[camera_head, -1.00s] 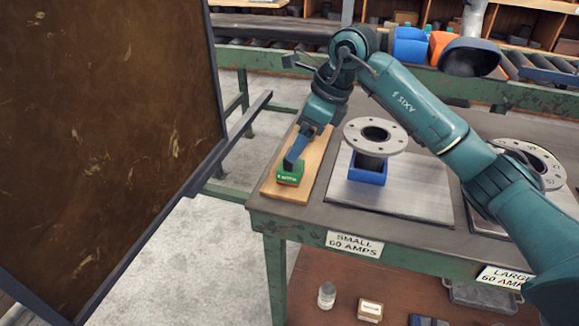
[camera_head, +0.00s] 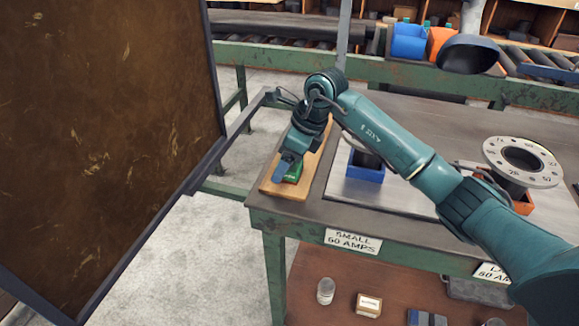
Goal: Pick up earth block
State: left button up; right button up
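The earth block, a small green block (camera_head: 294,174), sits on a wooden board (camera_head: 295,192) at the left end of the workbench. My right gripper (camera_head: 283,172) is over the board, with a blue finger in front of the block's left side and hiding part of it. I cannot tell whether the fingers touch the block or how far apart they are. My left gripper is not in view.
A blue block (camera_head: 365,174) with a pipe stands on a metal plate (camera_head: 405,199), its flange mostly behind my arm. Another flanged pipe (camera_head: 522,162) stands on an orange block at the right. A large brown panel (camera_head: 110,140) stands left of the bench.

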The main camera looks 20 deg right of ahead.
jog(key=c, duration=0.9)
jog(key=shift+w+r, duration=0.1)
jog(key=shift+r, duration=0.05)
jog(key=shift+c, duration=0.3)
